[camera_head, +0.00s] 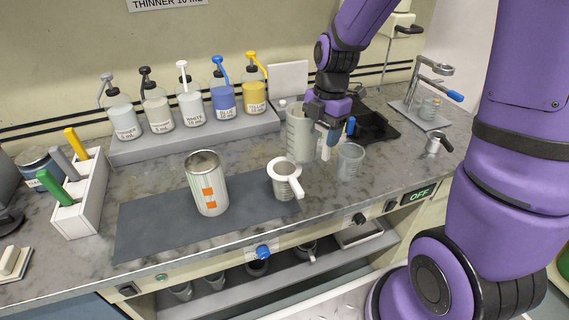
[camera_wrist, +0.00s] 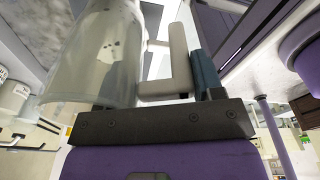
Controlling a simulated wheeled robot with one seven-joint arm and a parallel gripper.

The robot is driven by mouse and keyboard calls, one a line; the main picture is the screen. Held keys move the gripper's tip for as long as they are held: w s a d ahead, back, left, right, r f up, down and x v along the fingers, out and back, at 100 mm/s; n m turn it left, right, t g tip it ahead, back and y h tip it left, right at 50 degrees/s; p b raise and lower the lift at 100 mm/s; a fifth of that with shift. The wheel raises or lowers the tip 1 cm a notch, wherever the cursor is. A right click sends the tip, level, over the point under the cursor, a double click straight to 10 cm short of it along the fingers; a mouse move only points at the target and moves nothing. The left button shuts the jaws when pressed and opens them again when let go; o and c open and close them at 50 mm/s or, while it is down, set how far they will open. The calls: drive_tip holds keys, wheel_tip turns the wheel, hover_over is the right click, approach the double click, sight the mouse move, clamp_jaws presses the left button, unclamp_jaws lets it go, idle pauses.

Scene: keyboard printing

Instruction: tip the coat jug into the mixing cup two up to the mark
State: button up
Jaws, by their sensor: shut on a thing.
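My gripper (camera_head: 331,128) is shut on the handle of a tall translucent jug, which I take for the coat jug (camera_head: 299,132). In the wrist view the jug (camera_wrist: 92,60) fills the left side, and its pale handle (camera_wrist: 178,65) lies against a blue finger (camera_wrist: 206,75). The jug looks upright near the back of the counter; I cannot tell whether its base touches. A small clear cup (camera_head: 350,161) stands just right and in front of it. A white strainer-like piece with a handle (camera_head: 285,168) sits on another cup (camera_head: 283,188). I cannot read which cup is number two.
A silver can with orange patches (camera_head: 208,185) stands on the dark mat (camera_head: 150,230). Several pump bottles (camera_head: 190,105) line a raised shelf (camera_head: 140,150) behind. A black device (camera_head: 372,125) and a metal stand (camera_head: 425,95) are at right. A rack (camera_head: 85,195) is at left.

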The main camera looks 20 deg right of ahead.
drive_tip(key=shift+r, duration=0.1)
drive_tip(key=shift+r, duration=0.9)
idle(0.3)
